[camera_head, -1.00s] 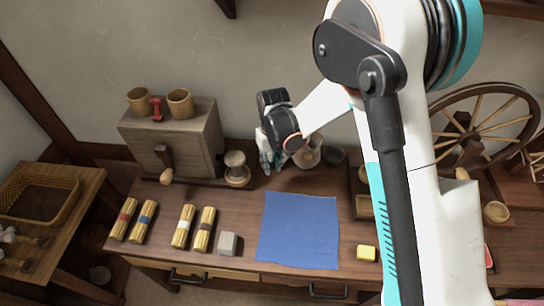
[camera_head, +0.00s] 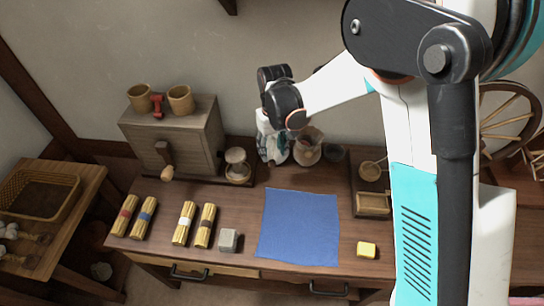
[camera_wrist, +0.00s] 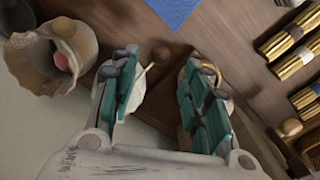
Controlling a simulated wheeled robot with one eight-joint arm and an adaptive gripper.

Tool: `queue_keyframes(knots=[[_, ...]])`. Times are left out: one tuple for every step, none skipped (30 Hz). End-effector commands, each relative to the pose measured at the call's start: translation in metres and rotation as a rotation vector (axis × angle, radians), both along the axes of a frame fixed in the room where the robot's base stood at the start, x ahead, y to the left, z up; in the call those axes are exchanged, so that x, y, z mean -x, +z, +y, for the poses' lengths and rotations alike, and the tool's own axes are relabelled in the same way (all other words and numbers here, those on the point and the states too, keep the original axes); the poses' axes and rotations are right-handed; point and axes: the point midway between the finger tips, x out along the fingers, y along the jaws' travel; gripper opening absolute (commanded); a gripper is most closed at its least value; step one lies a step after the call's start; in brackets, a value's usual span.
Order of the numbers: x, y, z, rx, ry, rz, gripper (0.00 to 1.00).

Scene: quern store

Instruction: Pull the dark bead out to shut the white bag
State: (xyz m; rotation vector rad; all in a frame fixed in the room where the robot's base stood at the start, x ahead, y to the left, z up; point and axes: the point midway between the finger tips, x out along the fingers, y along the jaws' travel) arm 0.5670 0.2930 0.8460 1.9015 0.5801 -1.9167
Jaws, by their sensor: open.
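My gripper (camera_wrist: 158,62) is open, its two teal-padded fingers pointing down towards the table. A dark brown bead (camera_wrist: 159,54) shows between the fingertips in the wrist view, at the end of a pale cord. The cord runs to the white bag (camera_wrist: 136,96), which is partly hidden behind the left finger. The bead looks apart from both fingers, though the exact depth is hard to tell. In the head view my gripper (camera_head: 272,148) is at the back of the table and hides most of the white bag and the bead.
A beige open bag (camera_wrist: 42,72) with a reddish thing inside and a tan bead stands close to the left finger in the wrist view. A wooden box (camera_head: 190,140) with cups is left of my gripper. The blue cloth (camera_head: 298,228) lies flat in front.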

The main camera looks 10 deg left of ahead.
Motion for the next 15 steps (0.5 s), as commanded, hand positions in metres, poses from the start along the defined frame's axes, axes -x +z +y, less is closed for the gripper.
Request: queue_keyframes(knots=[[0.0, 0.011, 0.0, 0.0, 0.0, 0.0, 0.43], [0.0, 0.018, -0.001, 0.0, 0.0, 0.0, 0.43], [0.0, 0.025, -0.001, 0.0, 0.0, 0.0, 0.43], [0.0, 0.03, -0.001, 0.0, 0.0, 0.0, 0.43], [0.0, 0.035, -0.001, 0.0, 0.0, 0.0, 0.43], [0.0, 0.041, -0.001, 0.0, 0.0, 0.0, 0.43], [-0.001, 0.045, -0.001, 0.0, 0.0, 0.0, 0.43], [-0.001, 0.048, -0.001, 0.0, 0.0, 0.0, 0.43], [-0.001, 0.052, -0.001, 0.0, 0.0, 0.0, 0.43], [-0.001, 0.055, -0.001, 0.0, 0.0, 0.0, 0.43], [-0.001, 0.057, -0.001, 0.0, 0.0, 0.0, 0.43], [-0.001, 0.059, -0.001, 0.0, 0.0, 0.0, 0.43], [-0.001, 0.06, -0.001, 0.0, 0.0, 0.0, 0.43], [-0.001, 0.061, -0.001, 0.0, 0.0, 0.0, 0.43], [-0.001, 0.062, -0.001, 0.0, 0.0, 0.0, 0.43]])
